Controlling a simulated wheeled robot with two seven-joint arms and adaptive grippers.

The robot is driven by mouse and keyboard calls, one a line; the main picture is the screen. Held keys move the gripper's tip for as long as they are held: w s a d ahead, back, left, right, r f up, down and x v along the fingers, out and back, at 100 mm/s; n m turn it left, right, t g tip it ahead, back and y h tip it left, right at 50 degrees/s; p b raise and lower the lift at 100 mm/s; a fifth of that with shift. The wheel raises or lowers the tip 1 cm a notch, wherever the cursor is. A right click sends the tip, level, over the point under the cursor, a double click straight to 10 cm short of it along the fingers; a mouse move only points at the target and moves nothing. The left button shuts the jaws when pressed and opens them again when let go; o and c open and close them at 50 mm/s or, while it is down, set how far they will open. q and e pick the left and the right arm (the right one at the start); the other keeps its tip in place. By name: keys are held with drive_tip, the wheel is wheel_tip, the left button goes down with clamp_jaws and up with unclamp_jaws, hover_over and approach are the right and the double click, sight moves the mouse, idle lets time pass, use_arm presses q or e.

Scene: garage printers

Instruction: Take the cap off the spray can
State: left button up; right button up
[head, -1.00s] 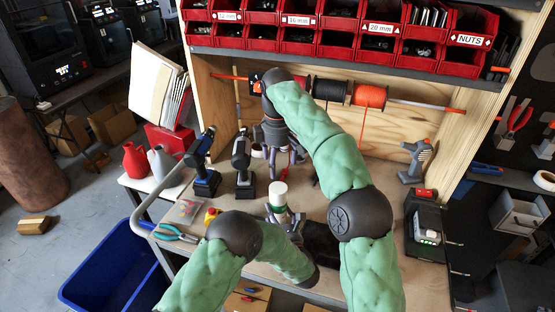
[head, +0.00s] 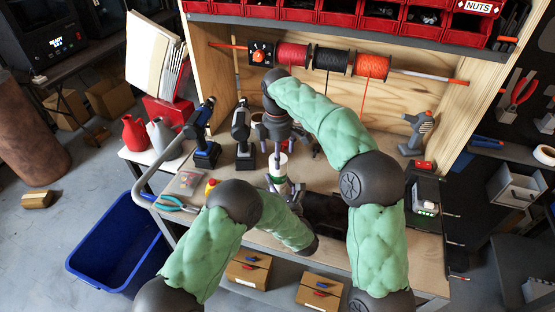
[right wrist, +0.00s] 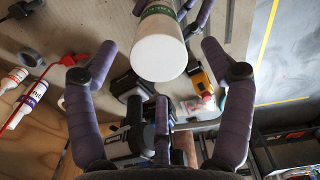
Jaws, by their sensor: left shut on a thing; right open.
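The spray can stands upright in the head view, with a white cap (head: 278,159) on top and a green band on its body (head: 279,178). My left gripper (head: 279,187) is shut on the can's body below the cap. My right gripper (head: 278,146) points down over the cap, open and empty. In the right wrist view, the cap (right wrist: 159,58) is seen end-on between the spread fingers of my right gripper (right wrist: 160,70), with no clear contact. The can's green label (right wrist: 157,11) and the left gripper's fingers show at the top. My left forearm hides the can's lower end.
Cordless tools (head: 242,140) stand on the workbench just left of the can. Pliers (head: 176,203) lie near the bench's left edge. Wire spools (head: 331,60) hang behind on a rod below red bins (head: 341,12). A blue tub (head: 118,243) sits on the floor left.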

drive_tip(key=shift+f, duration=1.7)
drive_tip(key=shift+c, duration=0.3)
drive_tip(key=c, duration=1.3)
drive_tip(key=shift+c, duration=0.2)
drive_tip(key=shift+r, duration=0.2)
drive_tip(key=shift+r, duration=0.8)
drive_tip(key=shift+r, duration=0.15)
drive_tip(key=shift+r, duration=2)
